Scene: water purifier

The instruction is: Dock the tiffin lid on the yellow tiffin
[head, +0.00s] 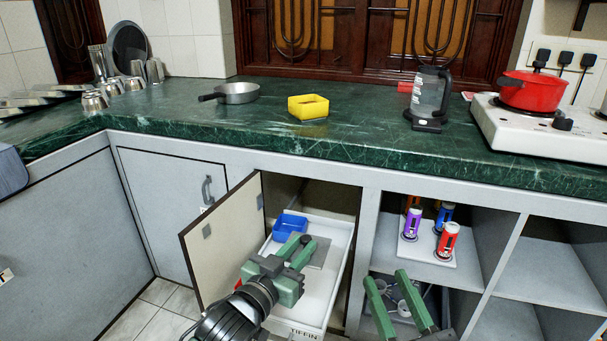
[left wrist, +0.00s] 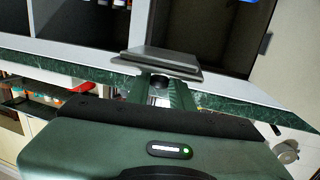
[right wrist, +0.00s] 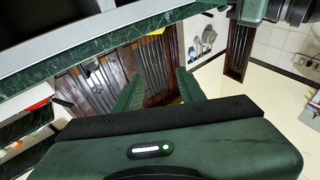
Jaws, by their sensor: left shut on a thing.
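The yellow tiffin (head: 308,107) is a small box standing open-topped on the green counter. The tiffin lid (head: 321,252) is a flat grey plate. My left gripper (head: 301,244) is shut on it, over the open white drawer and well below and in front of the yellow tiffin. The lid (left wrist: 162,62) also shows at the fingertips in the left wrist view. My right gripper (head: 386,278) is open and empty in front of the lower shelves. Its two fingers stand apart in the right wrist view (right wrist: 160,85).
The drawer (head: 340,270), marked TIFFIN, holds a blue tiffin (head: 289,225). An open cabinet door (head: 222,235) stands left of my left arm. A pan (head: 238,93) and a blender-like jar (head: 428,100) flank the yellow tiffin with clear counter between. A stove (head: 540,130) carries a red pot.

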